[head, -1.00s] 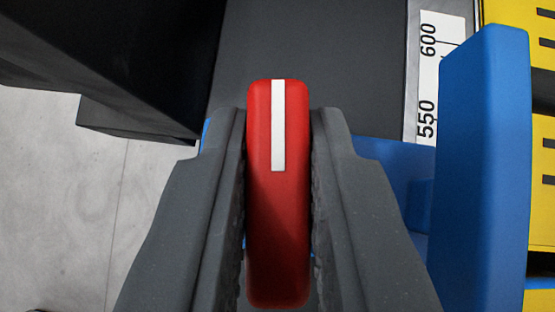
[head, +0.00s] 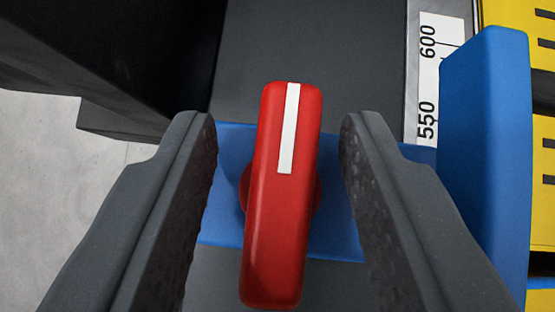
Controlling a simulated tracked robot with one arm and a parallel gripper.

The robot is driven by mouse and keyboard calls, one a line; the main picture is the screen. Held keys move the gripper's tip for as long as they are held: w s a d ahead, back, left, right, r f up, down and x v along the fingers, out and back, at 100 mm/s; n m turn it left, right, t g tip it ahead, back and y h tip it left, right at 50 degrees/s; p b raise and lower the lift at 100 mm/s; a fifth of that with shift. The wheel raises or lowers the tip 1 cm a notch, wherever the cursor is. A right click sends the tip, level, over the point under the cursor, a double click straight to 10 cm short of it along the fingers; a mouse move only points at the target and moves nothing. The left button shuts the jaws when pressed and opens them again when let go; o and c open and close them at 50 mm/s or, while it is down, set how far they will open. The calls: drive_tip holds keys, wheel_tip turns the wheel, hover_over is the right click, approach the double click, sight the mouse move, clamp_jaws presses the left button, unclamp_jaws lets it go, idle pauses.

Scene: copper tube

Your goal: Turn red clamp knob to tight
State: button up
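The red clamp knob (head: 276,215) is a long red bar with a white stripe near its far end, on a round red base. It sits on a blue clamp block (head: 335,215) in the middle of the head view. The knob points almost straight up the picture, its far end leaning slightly right. My gripper (head: 278,125) is open, with one dark finger on each side of the knob. Clear gaps show between both fingers and the knob, so neither touches it.
A blue upright plate (head: 485,160) stands close to the right finger. Beyond it are a white scale (head: 437,80) marked 550 and 600 and a yellow part (head: 543,80). A large black body (head: 110,55) fills the upper left. Grey floor (head: 50,190) shows at left.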

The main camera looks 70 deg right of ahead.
drive_tip(key=shift+a+r, duration=0.3)
drive_tip(key=shift+r, duration=0.1)
drive_tip(key=s+a, duration=0.1)
drive_tip(key=a, duration=0.2)
drive_tip(key=s+a, duration=0.1)
drive_tip(key=a, duration=0.3)
drive_tip(key=s+a, duration=0.2)
drive_tip(key=a, duration=0.2)
drive_tip(key=shift+a+f, duration=0.1)
drive_tip(key=shift+a, duration=0.15)
